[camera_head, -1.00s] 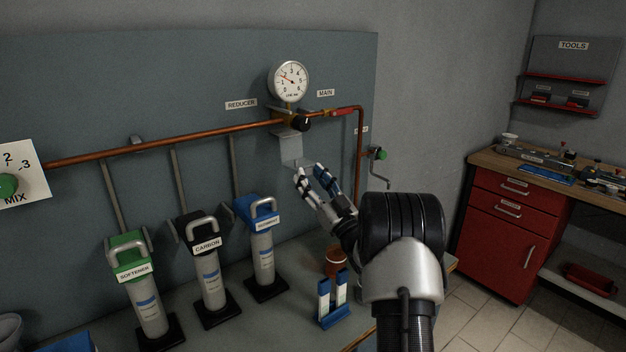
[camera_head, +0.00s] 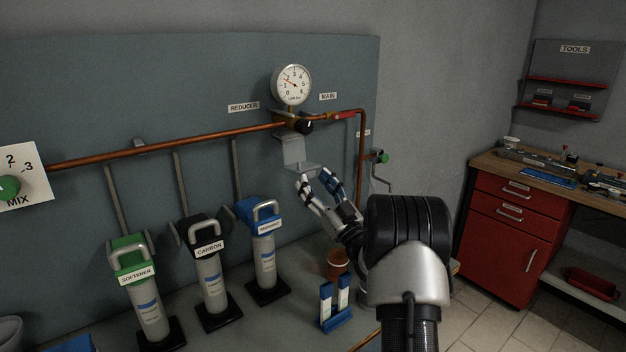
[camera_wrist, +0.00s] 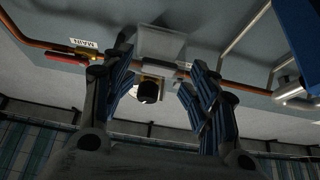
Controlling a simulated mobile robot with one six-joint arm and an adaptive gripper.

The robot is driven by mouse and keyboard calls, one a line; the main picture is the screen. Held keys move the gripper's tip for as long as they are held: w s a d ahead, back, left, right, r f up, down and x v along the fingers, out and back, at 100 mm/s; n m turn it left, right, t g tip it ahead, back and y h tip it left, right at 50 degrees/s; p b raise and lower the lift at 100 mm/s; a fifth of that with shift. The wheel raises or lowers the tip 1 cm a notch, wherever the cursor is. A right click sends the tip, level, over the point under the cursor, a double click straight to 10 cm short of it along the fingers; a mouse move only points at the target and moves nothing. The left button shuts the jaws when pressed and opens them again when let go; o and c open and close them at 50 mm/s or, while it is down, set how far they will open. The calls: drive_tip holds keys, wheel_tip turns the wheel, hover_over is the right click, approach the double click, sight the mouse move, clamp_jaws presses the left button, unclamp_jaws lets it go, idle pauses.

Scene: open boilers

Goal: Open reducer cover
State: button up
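The reducer on the copper pipe shows a black knob (camera_head: 304,127), with the gauge (camera_head: 292,85) above it. A light grey bent plate (camera_head: 293,150), which looks like the reducer cover, hangs below the knob with its lower lip turned outward. The knob is uncovered in the head view. My gripper (camera_head: 315,175) is just below the plate, its fingers apart. In the wrist view, turned upside down, my open gripper (camera_wrist: 160,68) has nothing between its fingers; the knob (camera_wrist: 149,92) and grey plate (camera_wrist: 160,42) lie beyond. I cannot tell if a fingertip touches the plate.
The copper pipe (camera_head: 180,145) runs along the panel, with a red-handled valve (camera_head: 343,115) to the right. Several filter cartridges, including the softener (camera_head: 147,300), stand on the bench at left. A blue holder (camera_head: 337,315) stands below my arm.

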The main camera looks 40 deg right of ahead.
drive_tip(key=v, duration=1)
drive_tip(key=shift+s, duration=0.25)
drive_tip(key=shift+d+f, duration=0.1)
drive_tip(key=shift+f, duration=0.05)
